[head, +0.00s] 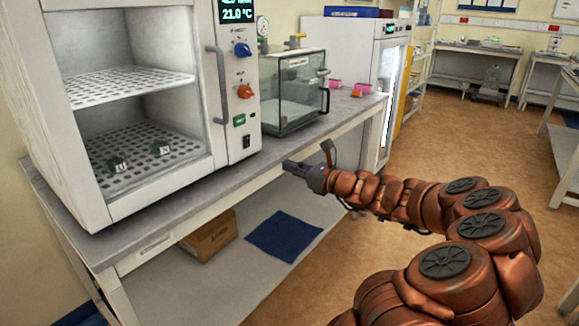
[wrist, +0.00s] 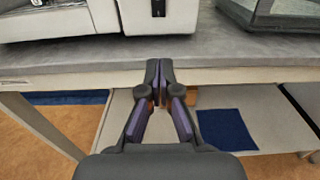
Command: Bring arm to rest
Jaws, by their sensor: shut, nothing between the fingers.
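My gripper (head: 287,165) is in front of the bench's front edge in the head view, at the end of my copper-coloured arm. In the wrist view my gripper (wrist: 159,64) points at the bench edge, its two dark fingers together and empty. The arm reaches in from the lower right of the head view. I cannot tell whether the fingertips touch the bench edge.
A white oven-like chamber (head: 52,100) with shelves stands open on the bench (head: 285,148). A glass box (head: 292,92) stands beside it. A cardboard box (head: 209,236) and blue cloth (head: 284,236) lie on the lower shelf. Open floor (head: 470,130) is at right.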

